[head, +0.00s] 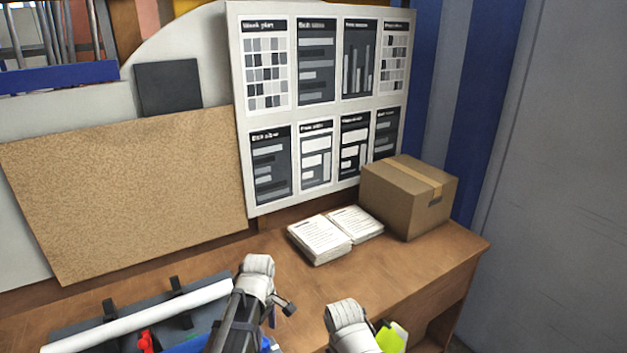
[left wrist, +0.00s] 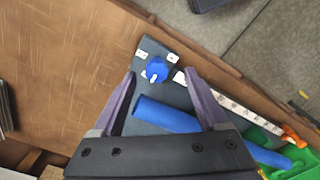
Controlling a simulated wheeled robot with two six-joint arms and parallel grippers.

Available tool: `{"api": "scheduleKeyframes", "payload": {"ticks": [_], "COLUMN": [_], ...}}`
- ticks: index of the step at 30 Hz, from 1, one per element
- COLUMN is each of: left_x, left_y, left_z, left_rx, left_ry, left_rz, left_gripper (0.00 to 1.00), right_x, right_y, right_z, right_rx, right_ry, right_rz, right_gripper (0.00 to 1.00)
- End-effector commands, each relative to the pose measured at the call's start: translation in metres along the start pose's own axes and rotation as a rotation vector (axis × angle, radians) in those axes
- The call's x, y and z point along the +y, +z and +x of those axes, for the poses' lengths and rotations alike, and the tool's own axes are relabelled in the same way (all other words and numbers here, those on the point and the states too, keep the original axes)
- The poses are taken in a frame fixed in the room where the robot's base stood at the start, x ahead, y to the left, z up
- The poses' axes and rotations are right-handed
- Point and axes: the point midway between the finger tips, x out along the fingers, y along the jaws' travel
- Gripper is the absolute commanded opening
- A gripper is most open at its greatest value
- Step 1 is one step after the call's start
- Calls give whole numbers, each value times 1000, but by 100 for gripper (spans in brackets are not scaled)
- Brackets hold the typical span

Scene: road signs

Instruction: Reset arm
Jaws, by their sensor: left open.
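My left arm (head: 235,325) reaches down over the table from its white joint at the bottom centre of the head view; its fingertips are not clear there. In the left wrist view my left gripper (left wrist: 158,78) is open, with two dark purplish fingers spread apart and nothing held between them. A blue knob (left wrist: 157,68) on a dark grey panel and a blue cylinder (left wrist: 165,115) show below and between the fingers. My right arm (head: 348,328) shows only as a white joint at the bottom edge; its gripper is out of frame.
The brown table (head: 440,245) has bare room at right. On it are a cardboard box (head: 405,200), papers (head: 320,240) and a dark tray (head: 75,335) with a white roll (head: 140,315). A cork board (head: 130,190) and poster board (head: 238,110) stand behind.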

Motion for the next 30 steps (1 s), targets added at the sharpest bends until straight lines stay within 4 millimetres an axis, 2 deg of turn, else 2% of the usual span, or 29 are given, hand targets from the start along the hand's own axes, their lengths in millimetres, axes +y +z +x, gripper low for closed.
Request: {"api": "scheduleKeyframes", "payload": {"ticks": [1,6,12,15,21,30], "left_x": [-10,-38,-67,-77,-85,-85], "left_y": [17,67,109,121,131,131], "left_z": [25,73,114,125,132,131], "left_rx": [5,22,30,30,28,28], "left_ry": [-6,-37,-76,-92,-108,-108], "left_rz": [123,646,1182,1362,1529,1539], "left_gripper": [77,77,77,77,77,76], "right_x": [-2,-7,-10,-11,-12,-12], "right_y": [-2,-4,-7,-8,-8,-8], "right_z": [25,73,114,126,133,132], "right_rx": [0,1,1,2,2,2], "right_ry": [0,1,2,3,3,3], "right_rz": [-1,-4,-8,-9,-10,-10], "right_gripper": [0,0,0,0,0,0]}}
